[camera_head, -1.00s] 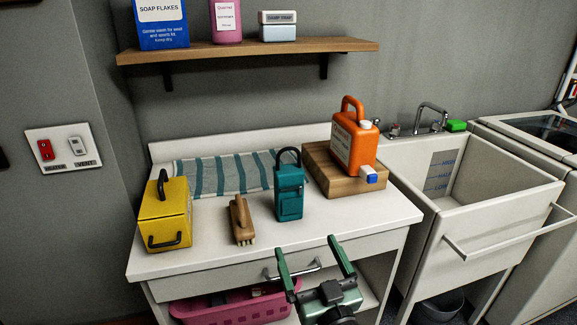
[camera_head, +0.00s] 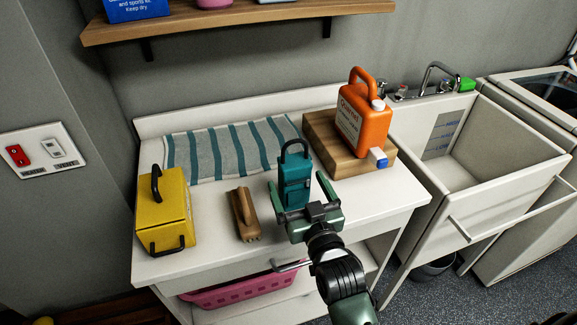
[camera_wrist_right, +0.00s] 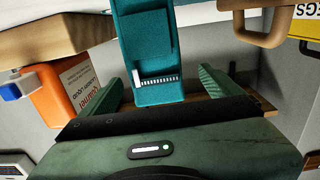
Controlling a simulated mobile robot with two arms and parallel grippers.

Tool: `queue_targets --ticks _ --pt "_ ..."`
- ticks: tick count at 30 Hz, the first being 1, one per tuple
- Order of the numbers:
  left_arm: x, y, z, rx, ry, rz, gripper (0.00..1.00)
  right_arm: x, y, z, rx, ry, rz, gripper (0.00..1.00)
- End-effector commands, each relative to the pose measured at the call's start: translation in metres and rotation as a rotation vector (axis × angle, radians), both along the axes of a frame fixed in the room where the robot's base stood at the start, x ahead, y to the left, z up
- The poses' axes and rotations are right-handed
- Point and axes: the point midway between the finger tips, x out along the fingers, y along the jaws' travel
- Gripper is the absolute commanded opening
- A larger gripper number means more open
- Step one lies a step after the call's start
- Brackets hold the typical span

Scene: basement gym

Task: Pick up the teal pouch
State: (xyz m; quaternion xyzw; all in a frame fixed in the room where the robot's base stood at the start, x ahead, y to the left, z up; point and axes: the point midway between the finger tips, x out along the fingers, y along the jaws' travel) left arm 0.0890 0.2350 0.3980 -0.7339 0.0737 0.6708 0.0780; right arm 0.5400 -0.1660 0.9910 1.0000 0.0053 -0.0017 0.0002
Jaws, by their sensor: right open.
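The teal pouch (camera_head: 294,180) stands upright on the white counter, with a dark loop handle on top. My right gripper (camera_head: 300,191) is open at the pouch's front, with one finger on each side of it in the head view. In the right wrist view the pouch (camera_wrist_right: 150,50) shows between the two open fingers of my right gripper (camera_wrist_right: 162,92), with a gap on both sides. Its front pocket and a pale zip-like strip show there. Whether the fingers reach fully around it is hard to tell. My left gripper is not in view.
An orange jug (camera_head: 361,124) sits on a wooden block (camera_head: 322,139) to the right. A striped towel (camera_head: 207,151) lies behind. A sink (camera_head: 478,205) is at right.

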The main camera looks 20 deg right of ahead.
Motion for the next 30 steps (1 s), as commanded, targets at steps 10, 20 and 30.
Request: queue_targets --ticks 10,20,30 --pt "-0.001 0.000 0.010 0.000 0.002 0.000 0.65 0.036 -0.002 0.001 0.000 0.000 0.000 0.94" --pt "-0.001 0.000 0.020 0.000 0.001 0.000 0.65 0.076 -0.005 -0.004 0.001 0.001 0.000 0.94" --pt "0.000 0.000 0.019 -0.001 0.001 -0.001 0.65 0.077 -0.005 -0.005 0.001 0.000 0.000 0.66"
